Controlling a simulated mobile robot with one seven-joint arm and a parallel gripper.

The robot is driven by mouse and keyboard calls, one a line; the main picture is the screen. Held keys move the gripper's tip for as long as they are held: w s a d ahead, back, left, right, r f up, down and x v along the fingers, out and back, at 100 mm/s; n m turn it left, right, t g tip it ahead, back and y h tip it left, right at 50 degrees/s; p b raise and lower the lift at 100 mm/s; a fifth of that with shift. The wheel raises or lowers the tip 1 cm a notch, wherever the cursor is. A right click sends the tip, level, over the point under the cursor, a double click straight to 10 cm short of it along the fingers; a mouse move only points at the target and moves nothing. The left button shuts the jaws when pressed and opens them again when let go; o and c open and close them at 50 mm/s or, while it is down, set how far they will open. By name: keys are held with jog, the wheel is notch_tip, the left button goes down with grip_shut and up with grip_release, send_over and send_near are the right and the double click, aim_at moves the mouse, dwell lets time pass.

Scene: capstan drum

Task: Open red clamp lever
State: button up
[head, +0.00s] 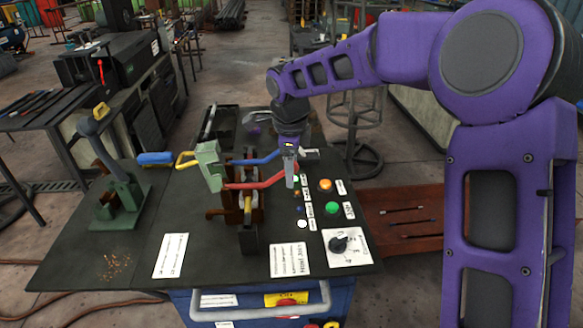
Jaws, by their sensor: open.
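The red clamp lever (252,183) is a bent red bar. It runs rightward from the clamp mechanism (238,205) on the dark bench top, and its right end bends up beside my gripper. A similar blue lever (255,160) lies just behind it. My gripper (290,172) is open and points down at the right ends of the levers. It appears close to the end of the red lever, but whether they touch cannot be told. The fingers are small and partly overlap in this view.
A pale green block (209,165) with a yellow handle stands left of the levers. A green vice-like fixture (120,200) is at the bench's left. Right of the levers are an orange button (325,185), a green button (332,208) and a dial panel (346,247).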

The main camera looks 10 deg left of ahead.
grip_shut()
dwell(0.4)
dwell(1.1)
